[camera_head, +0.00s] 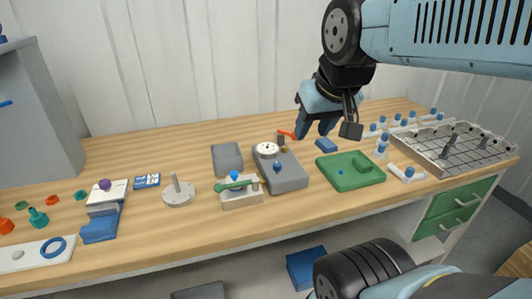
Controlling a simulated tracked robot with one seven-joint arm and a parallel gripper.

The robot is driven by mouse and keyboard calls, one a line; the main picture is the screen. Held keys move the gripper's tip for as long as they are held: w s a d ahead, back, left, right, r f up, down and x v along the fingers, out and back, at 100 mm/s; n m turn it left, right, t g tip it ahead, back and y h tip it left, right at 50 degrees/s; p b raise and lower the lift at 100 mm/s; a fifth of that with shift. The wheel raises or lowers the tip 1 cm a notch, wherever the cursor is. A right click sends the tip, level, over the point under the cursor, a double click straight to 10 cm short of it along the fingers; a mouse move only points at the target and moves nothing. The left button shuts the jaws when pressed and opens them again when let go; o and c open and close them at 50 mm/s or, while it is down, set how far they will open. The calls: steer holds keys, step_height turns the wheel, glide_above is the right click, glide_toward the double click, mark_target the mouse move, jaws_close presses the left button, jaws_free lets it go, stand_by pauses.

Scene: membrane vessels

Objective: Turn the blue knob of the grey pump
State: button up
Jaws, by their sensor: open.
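The grey pump (291,178) is a low grey box on the wooden bench near the middle, with a white round dial (266,150) at its back left. Its blue knob (277,166) stands on top, in front of the dial. My gripper (314,131) hangs from the arm above and to the right of the pump, with its blue fingers pointing down, apart and empty. It is clear of the knob. A dark block on my wrist shows beside the fingers.
A tray with a grid (450,148) fills the far right.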

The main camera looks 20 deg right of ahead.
steer(key=shift+o, duration=1.4)
steer(key=shift+w+r, duration=0.1)
steer(key=shift+w, duration=0.1)
steer(key=n+g+h, duration=0.2)
steer(key=n+g, duration=0.5)
steer(key=g, duration=0.2)
glide_above(277, 164)
steer(key=w+a, duration=0.3)
steer(key=w, duration=0.2)
step_height(277, 164, down, 9)
steer(key=shift+h, duration=0.3)
steer(key=x, duration=1.4)
steer(key=shift+s, duration=0.2)
steer(key=shift+a, duration=0.15)
steer(key=c, duration=1.1)
